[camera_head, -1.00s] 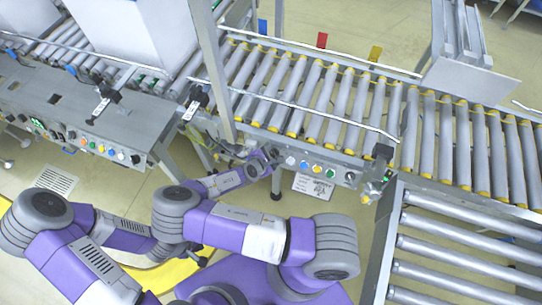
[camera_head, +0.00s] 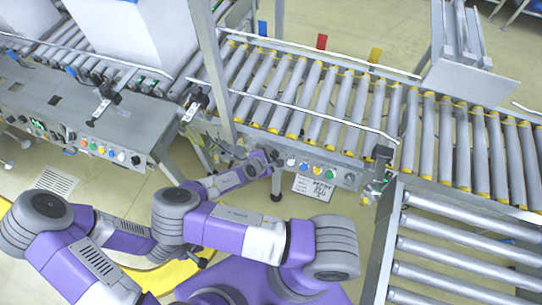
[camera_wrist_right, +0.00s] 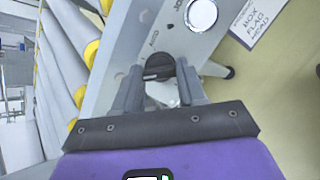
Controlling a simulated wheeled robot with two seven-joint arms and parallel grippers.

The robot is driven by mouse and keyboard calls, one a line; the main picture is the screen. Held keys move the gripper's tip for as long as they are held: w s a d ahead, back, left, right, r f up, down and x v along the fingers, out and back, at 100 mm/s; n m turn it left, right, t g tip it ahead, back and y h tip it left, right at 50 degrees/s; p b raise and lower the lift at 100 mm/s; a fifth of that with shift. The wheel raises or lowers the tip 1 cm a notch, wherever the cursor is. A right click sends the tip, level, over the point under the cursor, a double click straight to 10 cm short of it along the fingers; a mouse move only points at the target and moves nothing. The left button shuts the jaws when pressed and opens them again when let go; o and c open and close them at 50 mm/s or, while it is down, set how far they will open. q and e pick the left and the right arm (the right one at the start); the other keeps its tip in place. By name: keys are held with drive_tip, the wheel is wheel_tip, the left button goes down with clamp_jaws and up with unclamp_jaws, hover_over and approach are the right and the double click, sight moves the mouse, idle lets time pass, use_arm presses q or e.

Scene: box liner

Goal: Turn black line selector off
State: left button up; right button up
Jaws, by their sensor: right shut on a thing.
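The black line selector (camera_wrist_right: 159,68) is a dark round knob with a bar-shaped grip on the grey control panel, seen in the right wrist view. My right gripper (camera_wrist_right: 158,73) is shut on it, one finger on each side. In the head view my right gripper (camera_head: 268,157) reaches the left end of the button row, and my purple wrist hides the knob there. My left gripper is not in view.
White, blue, yellow and green buttons (camera_head: 317,169) sit right of the gripper, and the white button (camera_wrist_right: 201,14) is close to it. The roller conveyor (camera_head: 300,90) runs behind the panel. A paper sign (camera_head: 313,187) hangs below it. A metal post (camera_head: 212,70) rises to the left.

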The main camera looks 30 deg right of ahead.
drive_tip(key=m+g, duration=0.1)
drive_tip(key=m, duration=0.3)
drive_tip(key=shift+p, duration=0.3)
drive_tip(key=shift+w+r+m+g+y+p, duration=0.1)
drive_tip(key=shift+m+g+y+p, duration=0.3)
drive_tip(key=shift+m, duration=1.6)
drive_tip(key=o, duration=1.1)
drive_tip(key=shift+c, duration=0.2)
